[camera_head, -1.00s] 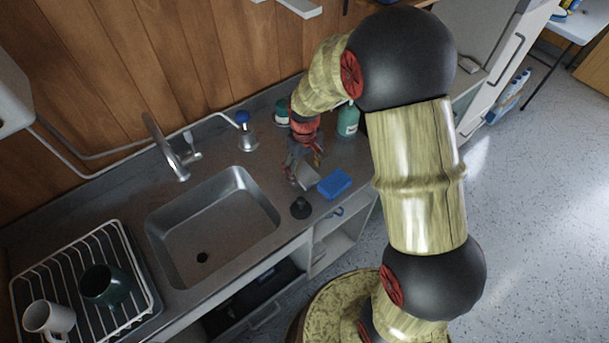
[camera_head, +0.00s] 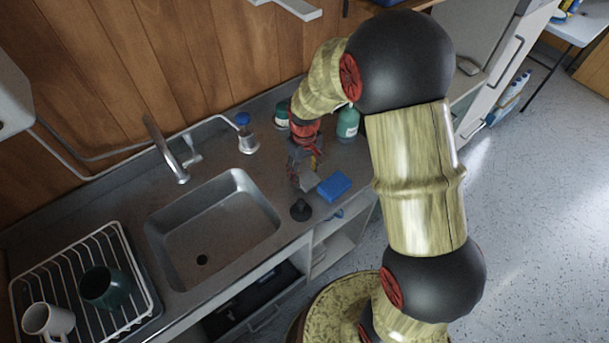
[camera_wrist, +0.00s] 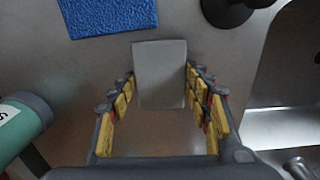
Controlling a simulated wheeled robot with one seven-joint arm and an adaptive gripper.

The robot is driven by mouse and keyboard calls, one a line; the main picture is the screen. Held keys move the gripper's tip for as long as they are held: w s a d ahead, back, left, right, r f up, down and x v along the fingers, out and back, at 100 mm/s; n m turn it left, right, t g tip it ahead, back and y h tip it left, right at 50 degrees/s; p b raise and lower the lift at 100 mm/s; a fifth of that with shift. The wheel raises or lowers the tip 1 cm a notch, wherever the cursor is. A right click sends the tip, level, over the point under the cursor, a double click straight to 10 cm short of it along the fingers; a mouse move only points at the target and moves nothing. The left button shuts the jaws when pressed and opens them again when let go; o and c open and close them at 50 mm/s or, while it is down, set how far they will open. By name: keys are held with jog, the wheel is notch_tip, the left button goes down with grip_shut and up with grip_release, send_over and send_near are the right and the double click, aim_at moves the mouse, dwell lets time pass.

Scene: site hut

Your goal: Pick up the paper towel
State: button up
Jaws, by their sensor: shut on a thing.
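The paper towel (camera_wrist: 160,72) shows as a small pale grey rectangular piece on the steel counter, between the sink and the blue sponge. It also shows in the head view (camera_head: 308,181). My gripper (camera_wrist: 160,84) is shut on it, with the yellow-padded fingers on its left and right sides in the wrist view. In the head view my gripper (camera_head: 303,167) is low over the counter and partly dark and hard to make out. Whether the towel still touches the counter, I cannot tell.
A blue sponge (camera_head: 334,186) and a black plunger-like thing (camera_head: 300,209) lie close by. A green bottle (camera_head: 347,122), a teal-and-white container (camera_head: 281,115) and a blue-topped dispenser (camera_head: 246,134) stand at the back. The sink (camera_head: 212,228) is left, then a dish rack (camera_head: 126,313) with mugs.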

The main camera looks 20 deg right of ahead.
aim_at(304, 174)
jog(key=shift+r, duration=0.6)
notch_tip(304, 174, up, 2)
jog(key=shift+r+p, duration=0.2)
jog(key=shift+p, duration=0.45)
jog(key=s+a+r+p, duration=0.2)
jog(key=s+a+r, duration=0.1)
jog(key=s+r, duration=0.6)
jog(key=shift+s+r+p, duration=0.2)
jog(key=shift+s+p, duration=0.15)
jog(key=shift+s, duration=2)
jog(key=o, duration=0.4)
jog(key=shift+c, duration=0.2)
jog(key=c, duration=0.4)
